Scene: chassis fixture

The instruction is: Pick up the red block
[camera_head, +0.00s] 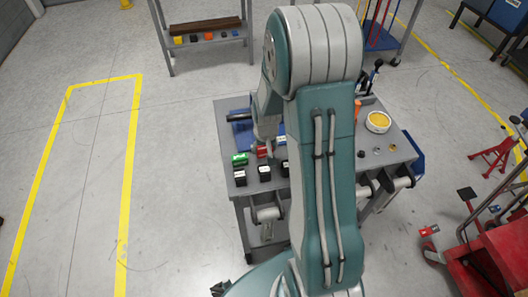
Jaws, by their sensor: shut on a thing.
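The red block (262,153) is on or just above the grey cart top, left of my arm. It is small in the head view, and my gripper partly covers it from above. My gripper (266,146) points down at the block and is shut on it. The fingertips are too small to make out clearly. Whether the block touches the cart top cannot be told.
A green block (240,159) sits just left of the red one. Several black blocks (265,173) stand close in front. The cart (222,125) also carries a white tub (378,122) with yellow contents at right. My arm hides the cart's middle.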

